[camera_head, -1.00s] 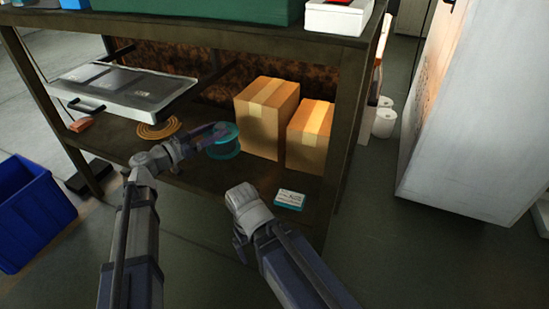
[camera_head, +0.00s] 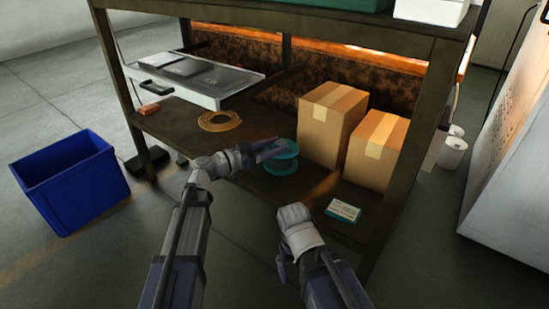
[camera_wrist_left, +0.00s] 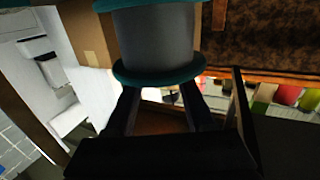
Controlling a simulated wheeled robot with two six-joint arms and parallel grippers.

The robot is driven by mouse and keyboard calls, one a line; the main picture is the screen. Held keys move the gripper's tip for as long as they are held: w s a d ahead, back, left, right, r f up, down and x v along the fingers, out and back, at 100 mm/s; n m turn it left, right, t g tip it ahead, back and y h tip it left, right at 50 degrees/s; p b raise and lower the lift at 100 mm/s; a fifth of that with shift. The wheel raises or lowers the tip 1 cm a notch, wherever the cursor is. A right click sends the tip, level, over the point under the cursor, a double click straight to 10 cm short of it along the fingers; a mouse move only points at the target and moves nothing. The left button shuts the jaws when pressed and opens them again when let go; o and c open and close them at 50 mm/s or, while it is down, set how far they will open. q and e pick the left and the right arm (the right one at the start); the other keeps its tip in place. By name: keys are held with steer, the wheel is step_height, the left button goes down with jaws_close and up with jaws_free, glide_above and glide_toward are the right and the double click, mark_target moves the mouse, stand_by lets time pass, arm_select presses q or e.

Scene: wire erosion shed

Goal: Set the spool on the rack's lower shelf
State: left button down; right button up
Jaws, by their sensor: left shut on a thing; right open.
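The spool (camera_head: 281,158) has teal flanges and stands about upright over the rack's lower shelf (camera_head: 270,190), left of the cardboard boxes. My left gripper (camera_head: 277,150) reaches in from the left and is shut on it. The left wrist view shows the spool (camera_wrist_left: 155,38) close up, with a grey core between its flanges and my fingers at one flange. I cannot tell whether the spool touches the shelf. My right gripper (camera_head: 282,266) is low in front of the shelf, small and dark; it is open, with nothing seen in it.
Two cardboard boxes (camera_head: 332,125) stand right of the spool. A small teal-and-white box (camera_head: 343,210) lies near the shelf's front edge. A blue bin (camera_head: 70,183) stands on the floor.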

arm_select(q)
step_height(320, 180, down, 3)
steer(key=b, duration=0.3)
steer(key=shift+f, duration=0.2)
steer(key=shift+r, duration=0.1)
steer(key=shift+c, duration=1.3)
jaws_free()
steer(key=shift+s+a, duration=0.1)
steer(key=v, duration=1.1)
steer(key=shift+s+a, duration=0.25)
steer(key=shift+a, duration=0.1)
steer(key=shift+d, duration=0.1)
